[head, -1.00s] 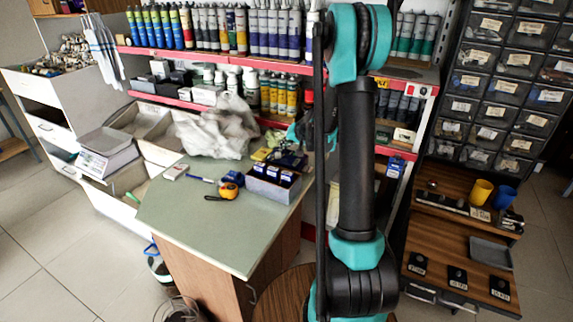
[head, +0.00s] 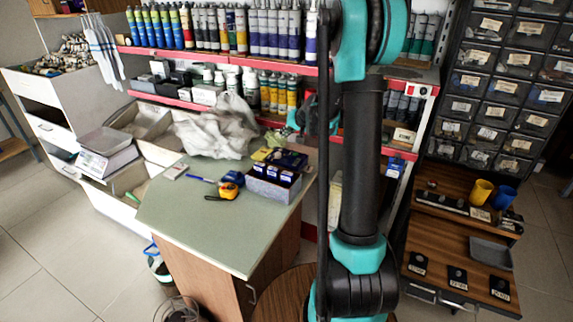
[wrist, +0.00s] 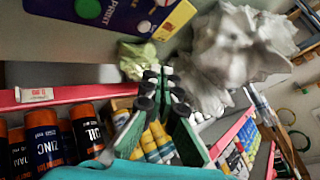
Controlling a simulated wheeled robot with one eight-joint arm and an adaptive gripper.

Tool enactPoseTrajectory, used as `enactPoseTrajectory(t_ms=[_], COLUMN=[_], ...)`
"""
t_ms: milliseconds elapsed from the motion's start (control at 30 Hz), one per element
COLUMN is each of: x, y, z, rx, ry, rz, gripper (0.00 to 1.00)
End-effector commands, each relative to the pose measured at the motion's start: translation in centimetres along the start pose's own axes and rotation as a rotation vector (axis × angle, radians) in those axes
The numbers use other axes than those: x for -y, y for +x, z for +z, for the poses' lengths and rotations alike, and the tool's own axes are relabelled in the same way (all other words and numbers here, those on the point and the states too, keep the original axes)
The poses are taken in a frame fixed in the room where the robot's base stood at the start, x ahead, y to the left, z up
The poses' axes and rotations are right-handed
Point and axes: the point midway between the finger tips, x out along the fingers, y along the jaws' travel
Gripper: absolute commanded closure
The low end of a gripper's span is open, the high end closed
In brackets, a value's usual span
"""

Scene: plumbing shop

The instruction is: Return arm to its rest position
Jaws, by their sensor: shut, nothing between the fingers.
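My gripper (wrist: 163,75) shows in the wrist view, with its two dark green fingers close together and nothing held between the tips. It is in the air, with shelves of bottles and a grey crumpled cloth beyond it. In the head view my arm stands upright in front of the shelves, and its wrist part shows behind the arm's long black link. The fingertips are hidden there.
A green-topped counter (head: 190,217) carries a tape measure (head: 229,187), a grey box (head: 272,187) of blue packs and a crumpled grey cloth (head: 215,135). Shelves of bottles stand behind the arm. A wooden bench (head: 440,255) with cups and a drawer rack (head: 495,90) are at the right.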

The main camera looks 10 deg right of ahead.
Motion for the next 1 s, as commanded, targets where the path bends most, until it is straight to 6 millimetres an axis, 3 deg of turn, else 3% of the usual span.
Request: enactPoseTrajectory(t_ms=[433,567,667,767,1000], x=[0.5,0.6,0.8,0.7,-0.6], y=[-0.7,-1.4,-3.1,-5.6,-12.0], z=[-0.5,0.3,2.3,5.5,14.6], rx=[0.000,0.007,0.026,0.056,0.135], ry=[0.000,-0.009,-0.032,-0.067,-0.160], rz=[0.000,0.009,0.032,0.070,0.180], gripper=[1.00,1.00,1.00,1.00,1.00])
